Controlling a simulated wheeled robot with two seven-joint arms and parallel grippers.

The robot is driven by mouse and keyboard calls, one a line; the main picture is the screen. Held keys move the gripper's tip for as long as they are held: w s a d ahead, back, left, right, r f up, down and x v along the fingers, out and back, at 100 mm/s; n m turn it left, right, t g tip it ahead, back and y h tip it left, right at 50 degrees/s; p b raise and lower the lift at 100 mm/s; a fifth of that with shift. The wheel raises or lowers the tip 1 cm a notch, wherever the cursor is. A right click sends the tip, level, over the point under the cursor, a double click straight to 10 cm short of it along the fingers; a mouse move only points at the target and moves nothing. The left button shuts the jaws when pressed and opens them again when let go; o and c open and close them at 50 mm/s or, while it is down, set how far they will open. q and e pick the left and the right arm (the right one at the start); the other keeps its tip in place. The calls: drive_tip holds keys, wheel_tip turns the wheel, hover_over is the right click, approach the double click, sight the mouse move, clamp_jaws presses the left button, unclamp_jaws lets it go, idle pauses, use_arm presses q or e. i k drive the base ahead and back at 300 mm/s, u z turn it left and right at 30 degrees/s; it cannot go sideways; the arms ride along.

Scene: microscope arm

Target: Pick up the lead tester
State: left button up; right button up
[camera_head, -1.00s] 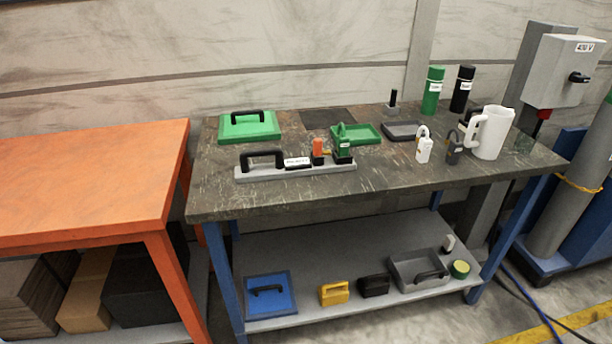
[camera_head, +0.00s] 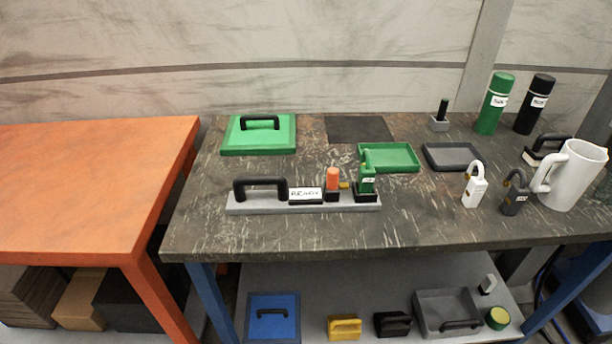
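No item is clearly marked as the lead tester, so I cannot tell for certain which one it is. A grey rack (camera_head: 303,205) on the dark workbench has a black handle (camera_head: 260,187), a small labelled black block (camera_head: 306,195), an upright orange piece (camera_head: 333,180) and an upright green device (camera_head: 367,183) with a small white label. The orange and green pieces stand in black bases at the rack's right end. Neither of my grippers is in view.
On the workbench (camera_head: 300,238) are a green lid (camera_head: 259,134), green tray (camera_head: 389,157), grey tray (camera_head: 452,157), white padlock (camera_head: 474,190), dark padlock (camera_head: 515,199), white jug (camera_head: 571,176), green bottle (camera_head: 495,104) and black bottle (camera_head: 534,105). An orange table (camera_head: 95,185) stands left. The bench's front strip is clear.

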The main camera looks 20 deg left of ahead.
sight(284, 200)
drive_tip(key=u, duration=0.4)
drive_tip(key=i, duration=0.4)
drive_tip(key=u, duration=0.4)
drive_tip(key=k, duration=0.45)
drive_tip(key=i, duration=0.5)
